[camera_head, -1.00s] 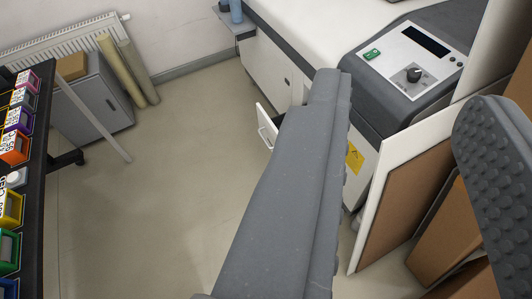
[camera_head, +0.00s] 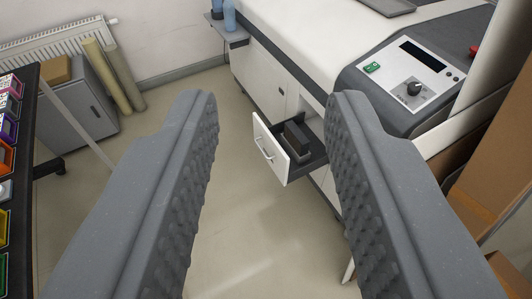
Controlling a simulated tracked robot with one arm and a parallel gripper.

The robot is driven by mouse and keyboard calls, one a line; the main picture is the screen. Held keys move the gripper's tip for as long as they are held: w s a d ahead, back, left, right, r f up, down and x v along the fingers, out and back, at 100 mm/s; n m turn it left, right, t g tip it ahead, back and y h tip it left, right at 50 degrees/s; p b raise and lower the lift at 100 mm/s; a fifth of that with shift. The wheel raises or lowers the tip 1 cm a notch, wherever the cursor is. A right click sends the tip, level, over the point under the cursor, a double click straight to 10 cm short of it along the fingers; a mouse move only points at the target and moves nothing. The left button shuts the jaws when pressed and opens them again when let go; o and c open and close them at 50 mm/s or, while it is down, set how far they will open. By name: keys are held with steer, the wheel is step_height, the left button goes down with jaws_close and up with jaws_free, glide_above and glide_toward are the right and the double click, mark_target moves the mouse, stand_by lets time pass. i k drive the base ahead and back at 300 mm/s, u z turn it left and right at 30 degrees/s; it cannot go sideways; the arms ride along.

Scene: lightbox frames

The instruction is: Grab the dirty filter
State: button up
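My gripper (camera_head: 272,98) is open and empty, its two grey studded fingers spread wide across the near part of the view. Between the fingertips, further off, an open drawer (camera_head: 270,148) with a white front and a handle sticks out of the white machine. A dark grey block-shaped object (camera_head: 297,140) sits in the drawer; it may be the filter, but I cannot tell whether it is dirty. My gripper is well short of the drawer and touches nothing.
The white machine (camera_head: 320,50) with a control panel (camera_head: 412,75) stands at the back right. Cardboard sheets (camera_head: 505,150) lean at the right. A rack of coloured cartridges (camera_head: 10,130) is at the left, a grey cabinet (camera_head: 75,110) behind it. The middle floor is clear.

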mark_target(297, 139)
steer(key=u, duration=0.05)
steer(key=i, duration=1)
steer(key=z, duration=0.35)
steer(key=k, duration=1.2)
steer(key=z, duration=0.2)
steer(key=i, duration=2.1)
steer(key=u, duration=0.85)
